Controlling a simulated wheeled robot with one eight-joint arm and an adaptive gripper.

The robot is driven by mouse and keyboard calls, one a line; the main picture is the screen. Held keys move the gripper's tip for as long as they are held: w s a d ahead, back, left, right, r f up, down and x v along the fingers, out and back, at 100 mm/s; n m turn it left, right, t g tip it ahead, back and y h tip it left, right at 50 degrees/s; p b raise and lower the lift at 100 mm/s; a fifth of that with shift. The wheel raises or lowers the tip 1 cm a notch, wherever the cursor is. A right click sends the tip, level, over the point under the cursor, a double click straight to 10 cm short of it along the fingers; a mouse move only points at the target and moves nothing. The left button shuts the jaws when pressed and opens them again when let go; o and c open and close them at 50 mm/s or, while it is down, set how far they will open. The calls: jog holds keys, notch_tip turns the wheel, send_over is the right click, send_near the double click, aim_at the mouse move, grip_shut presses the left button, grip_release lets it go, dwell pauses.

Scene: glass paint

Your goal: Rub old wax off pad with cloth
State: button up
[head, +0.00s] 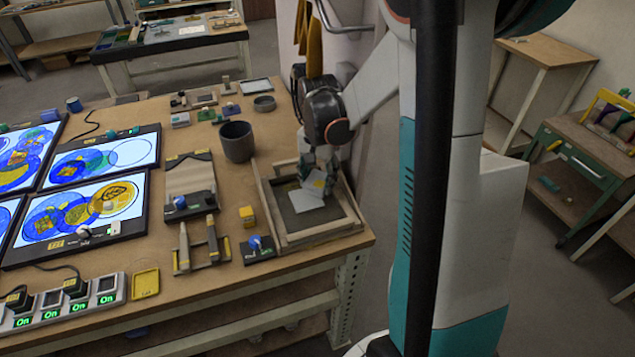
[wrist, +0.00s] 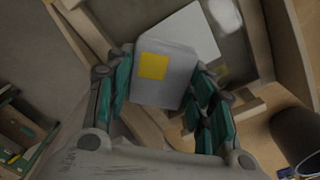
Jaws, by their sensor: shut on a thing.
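My gripper (wrist: 155,95) is shut on a grey block-like piece with a yellow square on its face (wrist: 153,65), probably the cloth or its grip. The piece also shows in the head view (head: 318,183). A flat pale grey square (wrist: 190,35) lies just beyond the held piece, and in the head view (head: 306,200) it is just below my gripper. I cannot tell whether the two are joined. Both are over the dark pad (head: 333,211) in a wooden tray (head: 298,238). A whitish smear (wrist: 226,15) on the pad's surface looks like wax. Contact with the pad is unclear.
A dark cup (head: 237,141) stands at the tray's far left. Lit panels (head: 95,208) fill the table's left. The table's edge lies close to the tray's right.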

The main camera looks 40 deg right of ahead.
jog(key=shift+w+d+r, duration=0.1)
jog(key=shift+d+r, duration=0.05)
jog(key=shift+r, duration=0.45)
jog(key=shift+r+p, duration=1.45)
jog(key=shift+r, duration=0.35)
